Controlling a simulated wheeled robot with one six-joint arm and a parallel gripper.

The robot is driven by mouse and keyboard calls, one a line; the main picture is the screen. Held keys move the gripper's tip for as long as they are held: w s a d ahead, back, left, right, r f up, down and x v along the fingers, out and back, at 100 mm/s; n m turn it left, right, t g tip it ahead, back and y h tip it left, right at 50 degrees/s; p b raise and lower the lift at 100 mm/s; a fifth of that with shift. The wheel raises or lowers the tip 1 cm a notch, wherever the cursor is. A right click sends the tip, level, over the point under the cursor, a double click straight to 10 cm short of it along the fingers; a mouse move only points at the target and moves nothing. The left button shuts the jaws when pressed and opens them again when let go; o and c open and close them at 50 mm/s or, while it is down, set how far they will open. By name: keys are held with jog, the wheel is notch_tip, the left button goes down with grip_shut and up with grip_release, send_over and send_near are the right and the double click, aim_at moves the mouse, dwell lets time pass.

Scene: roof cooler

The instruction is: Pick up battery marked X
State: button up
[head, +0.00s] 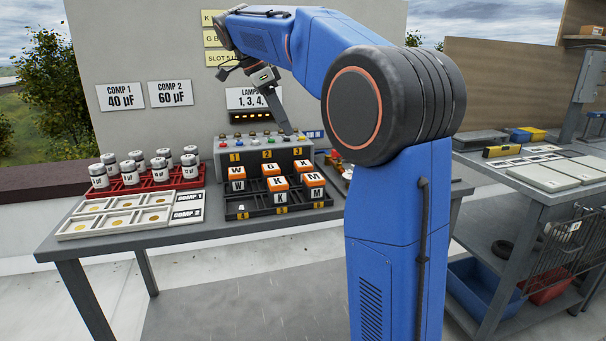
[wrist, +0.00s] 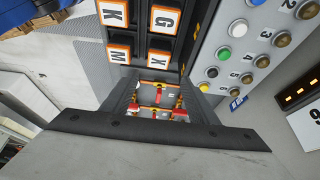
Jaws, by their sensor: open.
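The battery marked X (head: 302,166) is an orange-topped block with a white label. It sits in the back row of the dark battery tray (head: 250,214), at the right end. In the wrist view the X battery (wrist: 158,57) is at the upper middle, beyond my gripper's fingertips. My gripper (head: 287,128) is open and hangs above and behind the tray, near the button console. In the wrist view my gripper (wrist: 158,76) shows its dark fingers apart, with no battery between them. Small red and yellow parts show between the fingers, lower down.
Batteries W (head: 236,172) and G (head: 270,170) share the back row; K and M blocks stand in front. The grey button console (head: 262,150) is close behind the tray. A red rack (head: 150,180) of canisters and a pale tray (head: 130,217) stand at left.

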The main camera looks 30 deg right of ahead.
aim_at(303, 163)
jog(key=x, duration=1.4)
jog(key=shift+s+f, duration=0.15)
jog(key=shift+c, duration=0.4)
jog(key=c, duration=1)
